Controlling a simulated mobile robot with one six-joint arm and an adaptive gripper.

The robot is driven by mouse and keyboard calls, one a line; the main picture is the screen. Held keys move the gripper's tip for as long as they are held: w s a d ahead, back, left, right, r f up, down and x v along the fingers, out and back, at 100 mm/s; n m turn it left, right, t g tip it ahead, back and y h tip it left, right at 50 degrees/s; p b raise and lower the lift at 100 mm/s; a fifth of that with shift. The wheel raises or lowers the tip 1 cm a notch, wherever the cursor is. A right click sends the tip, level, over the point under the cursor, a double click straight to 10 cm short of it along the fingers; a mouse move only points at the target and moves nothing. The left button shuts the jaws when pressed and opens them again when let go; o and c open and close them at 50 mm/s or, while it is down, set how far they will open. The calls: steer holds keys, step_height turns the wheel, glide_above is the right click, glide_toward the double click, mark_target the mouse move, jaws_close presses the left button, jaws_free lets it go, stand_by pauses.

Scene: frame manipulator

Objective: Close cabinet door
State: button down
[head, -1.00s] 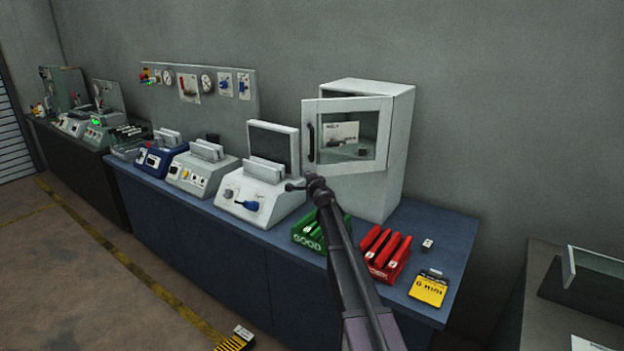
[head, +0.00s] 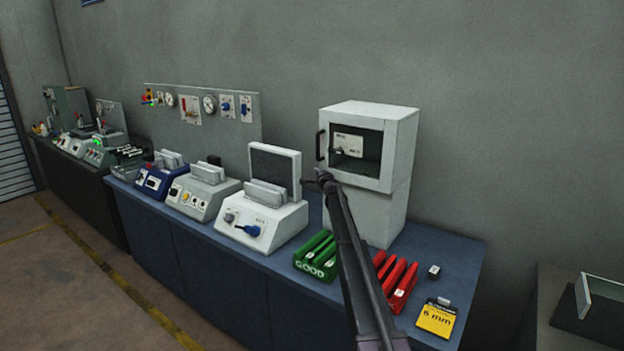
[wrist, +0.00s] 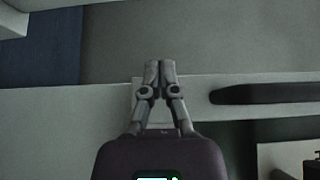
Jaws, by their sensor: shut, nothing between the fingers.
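The white cabinet (head: 382,215) stands at the back of the blue bench. Its glass-windowed door (head: 384,174) looks flush or nearly flush with the cabinet front. The dark door handle (head: 320,146) is on the door's left side. It also shows in the wrist view (wrist: 265,93), right of my fingers. My gripper (head: 320,174) is at the door's lower left corner, below the handle. In the wrist view my gripper (wrist: 160,68) is shut and empty, with its fingers over the pale door frame (wrist: 205,112). I cannot tell whether they touch it.
A green tray (head: 308,270) and red parts (head: 403,285) sit on the bench (head: 235,285) in front of the cabinet. A yellow 6 mm card (head: 436,318) is at the right front. A white device with a screen (head: 262,225) stands left of the cabinet.

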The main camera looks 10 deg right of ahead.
steer(key=shift+w+d, duration=0.65)
steer(key=shift+w, duration=0.05)
steer(key=shift+s, duration=0.1)
steer(key=s+a, duration=0.9)
steer(key=a, duration=0.1)
steer(key=shift+a, duration=0.4)
steer(key=shift+s, duration=0.1)
